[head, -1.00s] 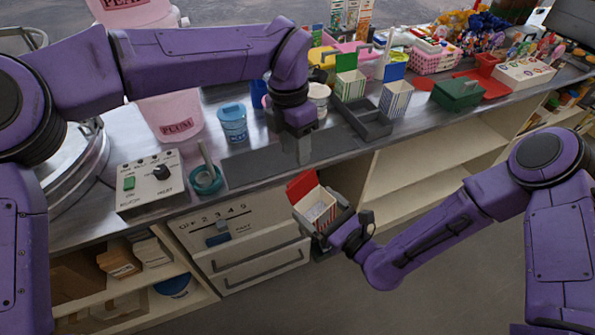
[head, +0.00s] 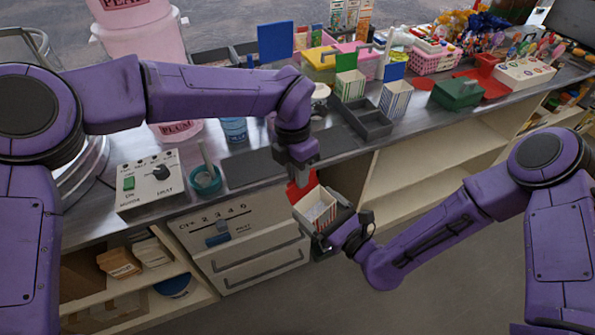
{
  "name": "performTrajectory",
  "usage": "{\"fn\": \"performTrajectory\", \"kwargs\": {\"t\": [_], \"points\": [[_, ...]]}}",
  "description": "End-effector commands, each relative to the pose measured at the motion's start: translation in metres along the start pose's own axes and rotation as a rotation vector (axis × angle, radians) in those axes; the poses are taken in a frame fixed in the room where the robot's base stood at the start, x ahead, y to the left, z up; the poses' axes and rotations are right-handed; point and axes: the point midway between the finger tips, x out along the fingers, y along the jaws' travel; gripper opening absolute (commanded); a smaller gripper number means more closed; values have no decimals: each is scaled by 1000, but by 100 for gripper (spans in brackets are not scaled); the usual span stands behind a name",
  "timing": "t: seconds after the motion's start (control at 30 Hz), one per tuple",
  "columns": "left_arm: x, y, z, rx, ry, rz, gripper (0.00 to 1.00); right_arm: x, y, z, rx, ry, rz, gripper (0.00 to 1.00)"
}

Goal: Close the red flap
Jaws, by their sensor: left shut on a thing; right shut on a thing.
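The red flap (head: 300,190) stands open along the back edge of a small white box with red sides (head: 312,222). The box is tilted, and its open top shows a pale inside. My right gripper (head: 337,233) is shut on the box at its lower right and holds it in front of the counter edge. My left gripper (head: 302,174) comes down from above and is shut at the top edge of the red flap. Its fingertips are small here and partly hide the flap's upper edge.
Boxes with a green flap (head: 347,62) and a blue flap (head: 395,71) stand behind on the counter, near a dark divided tray (head: 366,122). A teal cup (head: 206,181) and a control box (head: 150,183) are at left. Drawers (head: 262,265) lie below.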

Motion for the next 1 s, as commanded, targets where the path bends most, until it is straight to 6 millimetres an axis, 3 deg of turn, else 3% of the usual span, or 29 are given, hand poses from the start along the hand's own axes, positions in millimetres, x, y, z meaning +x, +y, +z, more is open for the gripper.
{"fn": "performTrajectory", "kwargs": {"t": [0.63, 1.0], "points": [[-1, -5, 0, -18, 2, 99, 0, -1, 0, 0, 1, 1, 0, 15], [1, -26, 0, -66, 2, 362, 0, -1, 0, 0, 2, 1, -1, 15]]}}
